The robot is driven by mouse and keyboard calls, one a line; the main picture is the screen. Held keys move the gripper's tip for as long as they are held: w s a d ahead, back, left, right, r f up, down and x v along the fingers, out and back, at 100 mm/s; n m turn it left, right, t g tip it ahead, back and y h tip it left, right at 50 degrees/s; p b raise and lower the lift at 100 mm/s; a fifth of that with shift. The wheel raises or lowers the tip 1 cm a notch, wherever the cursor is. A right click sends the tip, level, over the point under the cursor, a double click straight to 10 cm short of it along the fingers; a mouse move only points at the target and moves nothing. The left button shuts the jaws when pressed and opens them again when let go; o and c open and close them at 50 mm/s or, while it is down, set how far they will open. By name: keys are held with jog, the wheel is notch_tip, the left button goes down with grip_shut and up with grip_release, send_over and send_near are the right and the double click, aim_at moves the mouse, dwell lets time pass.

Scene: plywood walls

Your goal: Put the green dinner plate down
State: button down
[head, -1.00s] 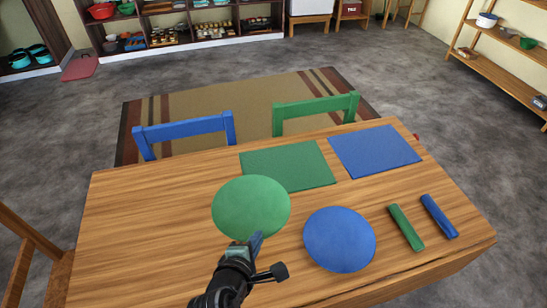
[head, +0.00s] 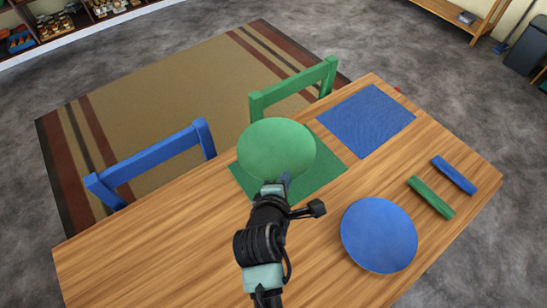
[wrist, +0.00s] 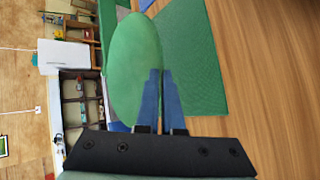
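The green dinner plate (head: 276,146) is held by my gripper (head: 284,180) over the green placemat (head: 322,178) in the head view. In the wrist view, the two blue fingers of my gripper (wrist: 162,85) are close together at the rim of the green plate (wrist: 130,65). The green placemat (wrist: 205,70) lies on the table beyond them. In the head view the plate hides much of the placemat. I cannot tell how large the gap between plate and placemat is.
A blue placemat (head: 366,120) lies right of the green one. A blue plate (head: 379,236), a green napkin roll (head: 432,198) and a blue one (head: 454,174) lie on the wooden table (head: 190,250). Green (head: 300,86) and blue (head: 150,160) chairs stand at the far edge. The table's left part is clear.

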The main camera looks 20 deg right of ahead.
notch_tip(320, 180, down, 10)
jog(key=shift+d+r+b, duration=0.1)
jog(key=shift+b, duration=0.8)
jog(key=c, duration=1.1)
grip_release()
jog(key=shift+o, duration=0.2)
